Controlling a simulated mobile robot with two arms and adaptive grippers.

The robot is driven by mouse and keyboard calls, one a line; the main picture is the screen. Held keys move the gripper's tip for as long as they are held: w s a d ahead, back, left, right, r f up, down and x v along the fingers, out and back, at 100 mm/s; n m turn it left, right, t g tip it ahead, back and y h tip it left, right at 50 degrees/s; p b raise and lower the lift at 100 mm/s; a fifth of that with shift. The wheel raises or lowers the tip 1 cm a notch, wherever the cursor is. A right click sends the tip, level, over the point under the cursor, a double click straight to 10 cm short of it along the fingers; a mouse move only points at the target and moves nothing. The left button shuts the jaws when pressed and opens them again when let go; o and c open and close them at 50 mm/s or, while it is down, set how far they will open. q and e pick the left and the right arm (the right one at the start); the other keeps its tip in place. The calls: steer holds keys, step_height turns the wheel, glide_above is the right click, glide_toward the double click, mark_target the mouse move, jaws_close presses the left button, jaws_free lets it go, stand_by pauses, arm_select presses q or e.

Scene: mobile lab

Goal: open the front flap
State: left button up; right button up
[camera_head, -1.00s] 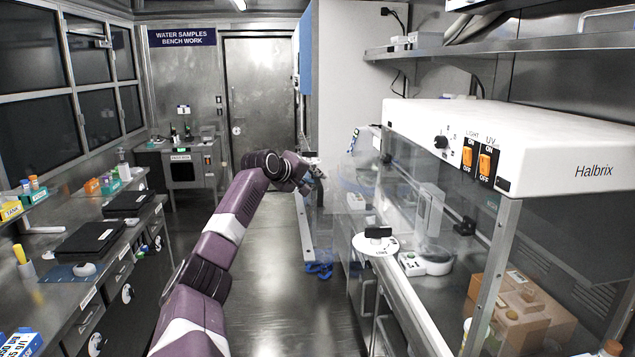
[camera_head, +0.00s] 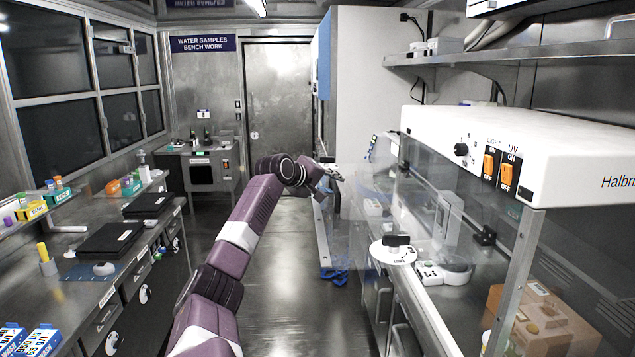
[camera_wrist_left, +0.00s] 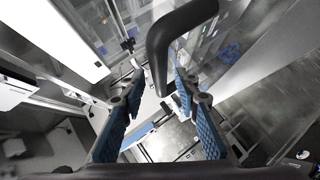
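The front flap (camera_head: 372,212) is a clear, see-through panel on the front side of the white-topped Halbrix cabinet (camera_head: 470,135). Its edges are faint, so I cannot tell exactly how far it stands open. My left gripper (camera_head: 334,180) is at the far end of my purple arm, beside the flap's far left edge. In the left wrist view, the two blue-padded fingers (camera_wrist_left: 160,88) are apart. A dark curved handle (camera_wrist_left: 182,32) reaches down between them; I cannot tell whether either finger touches it. My right gripper is not in view.
The cabinet has orange switches (camera_head: 488,165) and a brown box (camera_head: 540,315) inside. The left bench (camera_head: 75,238) holds laptops and racks.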

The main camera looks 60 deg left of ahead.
arm_select(q)
steer(key=v, duration=1)
steer(key=shift+s, duration=0.1)
stand_by(0.3)
